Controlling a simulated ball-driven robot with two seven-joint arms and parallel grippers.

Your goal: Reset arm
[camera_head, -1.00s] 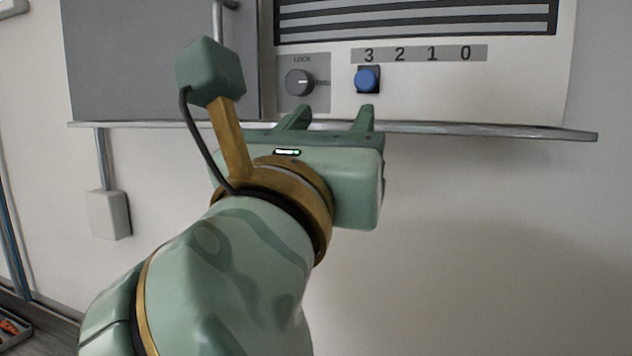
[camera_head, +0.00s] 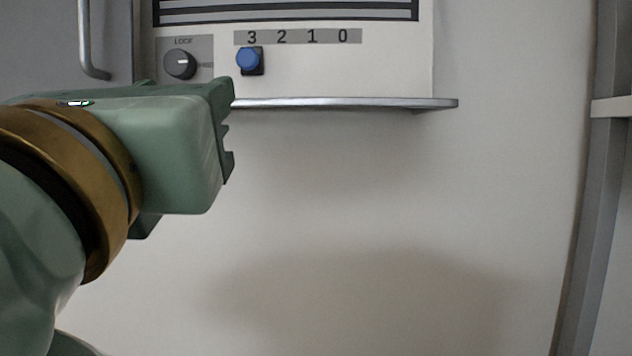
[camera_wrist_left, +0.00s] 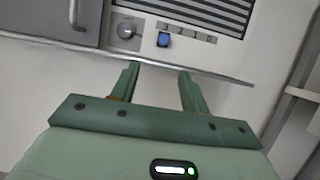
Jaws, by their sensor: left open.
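My left gripper (camera_wrist_left: 158,82) is open and empty in the left wrist view, its two green fingers apart and pointing toward the wall panel. In the head view my left gripper (camera_head: 190,88) comes in from the left, below the panel's controls, its fingers mostly hidden behind the gripper body. A blue slider knob (camera_head: 248,59) sits under the 3 of the number strip (camera_head: 298,37); the knob also shows in the left wrist view (camera_wrist_left: 163,40). A black lock dial (camera_head: 180,64) is left of it. My right gripper is not in view.
A thin metal ledge (camera_head: 350,103) runs along the panel's lower edge, close to my left gripper. A grey door with a handle (camera_head: 92,45) is at the upper left. A metal upright (camera_head: 585,180) stands at the right. The wall below the ledge is bare.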

